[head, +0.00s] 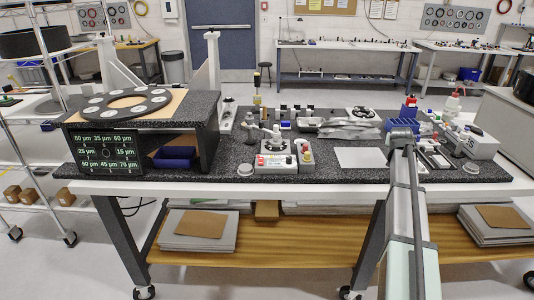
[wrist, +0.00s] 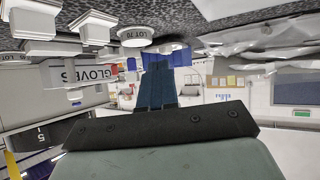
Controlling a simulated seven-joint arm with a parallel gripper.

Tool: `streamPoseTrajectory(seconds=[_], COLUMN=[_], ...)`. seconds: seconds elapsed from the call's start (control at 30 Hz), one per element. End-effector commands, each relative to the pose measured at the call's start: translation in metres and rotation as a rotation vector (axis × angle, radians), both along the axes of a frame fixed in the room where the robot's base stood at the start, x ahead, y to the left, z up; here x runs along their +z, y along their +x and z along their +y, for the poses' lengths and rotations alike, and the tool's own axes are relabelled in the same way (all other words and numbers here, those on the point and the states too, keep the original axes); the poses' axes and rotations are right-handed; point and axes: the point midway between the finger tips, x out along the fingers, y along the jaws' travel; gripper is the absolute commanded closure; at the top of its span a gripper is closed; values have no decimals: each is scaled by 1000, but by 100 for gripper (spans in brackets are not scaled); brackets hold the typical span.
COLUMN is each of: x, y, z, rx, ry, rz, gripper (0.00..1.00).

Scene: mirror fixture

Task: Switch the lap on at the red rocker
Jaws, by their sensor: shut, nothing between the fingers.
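The lap (head: 275,148) is a small white machine with a dark round plate, near the middle of the speckled bench top. A small red part (head: 261,161) shows at the left of its front panel; it is too small to read its position. A small box with coloured buttons (head: 305,152) stands at its right side. My arm reaches over the bench right of the lap, and its end hides part of the bench there. My gripper (wrist: 158,68) shows in the wrist view with its dark blue fingers together and empty. The lap is not visible in the wrist view.
A raised shelf (head: 205,108) with a dark ring stands left, with a number display (head: 107,152) below. A pale flat plate (head: 359,157) lies between lap and arm. Blue bins, bottles and small devices crowd the right. The wrist view shows a gloves box (wrist: 82,72).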

Motion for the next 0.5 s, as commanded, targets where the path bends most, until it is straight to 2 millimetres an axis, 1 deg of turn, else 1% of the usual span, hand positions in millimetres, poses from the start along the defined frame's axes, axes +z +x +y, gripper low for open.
streamPoseTrajectory(seconds=[0.03,0.17,0.2,0.37,0.4,0.47,0.5], x=[5,13,16,28,31,36,40], y=[8,19,21,26,26,25,24], z=[23,78,95,164,182,208,225], rx=[-13,-68,-85,-169,-191,-228,-254], ry=[60,219,266,446,488,550,588], rz=[-2,9,13,42,52,68,80], gripper=[100,100,100,100,100,100,100])
